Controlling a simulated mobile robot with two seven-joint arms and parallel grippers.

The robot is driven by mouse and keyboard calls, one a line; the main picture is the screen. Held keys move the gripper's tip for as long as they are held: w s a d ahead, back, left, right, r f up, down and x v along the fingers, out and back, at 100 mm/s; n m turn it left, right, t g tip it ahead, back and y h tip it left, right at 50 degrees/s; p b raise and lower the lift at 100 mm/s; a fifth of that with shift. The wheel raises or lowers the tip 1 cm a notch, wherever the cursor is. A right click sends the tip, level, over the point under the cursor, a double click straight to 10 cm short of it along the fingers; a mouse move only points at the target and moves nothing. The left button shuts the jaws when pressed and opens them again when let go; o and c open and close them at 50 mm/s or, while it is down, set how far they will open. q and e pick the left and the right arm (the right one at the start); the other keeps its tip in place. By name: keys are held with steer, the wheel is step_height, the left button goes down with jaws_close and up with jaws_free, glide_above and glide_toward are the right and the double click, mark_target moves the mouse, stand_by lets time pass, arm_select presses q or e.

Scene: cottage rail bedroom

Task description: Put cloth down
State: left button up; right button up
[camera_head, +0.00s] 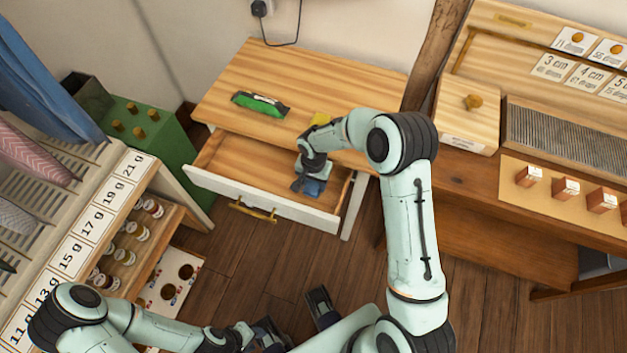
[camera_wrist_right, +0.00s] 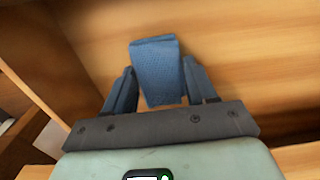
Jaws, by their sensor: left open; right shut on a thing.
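The blue cloth (camera_head: 315,187) is in the right gripper (camera_head: 307,184), inside or just above the right part of the open drawer (camera_head: 226,165). In the right wrist view the folded cloth (camera_wrist_right: 157,70) stands between the two fingers of the right gripper (camera_wrist_right: 160,88), with the wooden drawer surface behind it. I cannot tell whether the cloth touches the drawer bottom. My left gripper (camera_head: 293,322) is open and empty, low over the floor in front of the desk.
A green packet (camera_head: 260,104) and a yellow thing (camera_head: 320,119), partly hidden by my right arm, are on the desk top (camera_head: 300,75). A weight-labelled rack (camera_head: 85,240) stands left, a green cabinet (camera_head: 150,135) behind it. A wooden workbench (camera_head: 470,180) stands right.

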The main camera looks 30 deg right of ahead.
mark_target(314, 182)
steer(key=o, duration=1)
steer(key=shift+f, duration=0.1)
steer(key=shift+o, duration=0.2)
steer(key=shift+r, duration=0.2)
step_height(314, 182, up, 12)
steer(key=p, duration=0.1)
